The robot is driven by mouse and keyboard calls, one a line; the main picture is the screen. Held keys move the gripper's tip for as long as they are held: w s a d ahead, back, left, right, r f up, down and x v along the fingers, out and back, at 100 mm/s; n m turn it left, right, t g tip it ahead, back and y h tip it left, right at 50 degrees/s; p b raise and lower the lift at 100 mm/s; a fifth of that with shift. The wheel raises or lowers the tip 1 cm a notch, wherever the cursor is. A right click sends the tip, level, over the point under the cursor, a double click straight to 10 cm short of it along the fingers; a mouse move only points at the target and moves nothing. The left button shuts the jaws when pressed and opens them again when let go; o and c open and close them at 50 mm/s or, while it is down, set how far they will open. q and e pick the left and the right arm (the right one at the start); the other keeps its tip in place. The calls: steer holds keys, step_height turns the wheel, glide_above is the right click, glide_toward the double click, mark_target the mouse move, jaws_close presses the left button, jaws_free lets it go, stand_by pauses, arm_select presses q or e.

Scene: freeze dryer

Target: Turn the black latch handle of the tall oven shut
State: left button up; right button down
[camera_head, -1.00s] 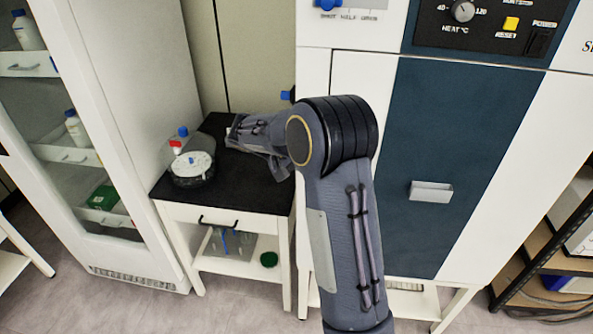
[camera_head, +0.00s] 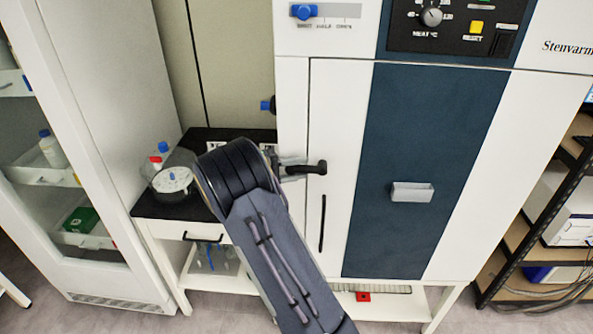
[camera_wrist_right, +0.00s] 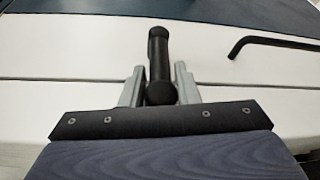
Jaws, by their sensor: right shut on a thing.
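The tall oven (camera_head: 340,110) is a white cabinet with a dark blue door panel. Its black latch handle (camera_head: 310,168) sticks out sideways at the door's left edge and points right in the head view. My right gripper (camera_head: 286,164) is at the handle's left part, its wrist mostly hidden by my own arm. In the right wrist view, the black latch handle (camera_wrist_right: 159,55) lies between the two grey fingers of my right gripper (camera_wrist_right: 159,80), which is shut on it. The handle's rounded near end shows between the fingers. My left gripper is not in view.
A thin black bar (camera_head: 322,222) stands on the oven front below the latch; it also shows in the wrist view (camera_wrist_right: 275,41). A small black-topped table (camera_head: 190,208) with a round device (camera_head: 172,180) stands left of the oven. A glass-fronted cabinet (camera_head: 110,130) is farther left.

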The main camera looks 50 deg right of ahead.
stand_by(0.5)
steer(key=c, duration=1.3)
jaws_free()
steer(key=b+v, duration=0.2)
steer(key=v, duration=0.5)
steer(key=shift+w+f, duration=0.1)
steer(key=shift+f, duration=0.05)
steer(key=shift+w+a, duration=0.15)
steer(key=shift+a, duration=0.25)
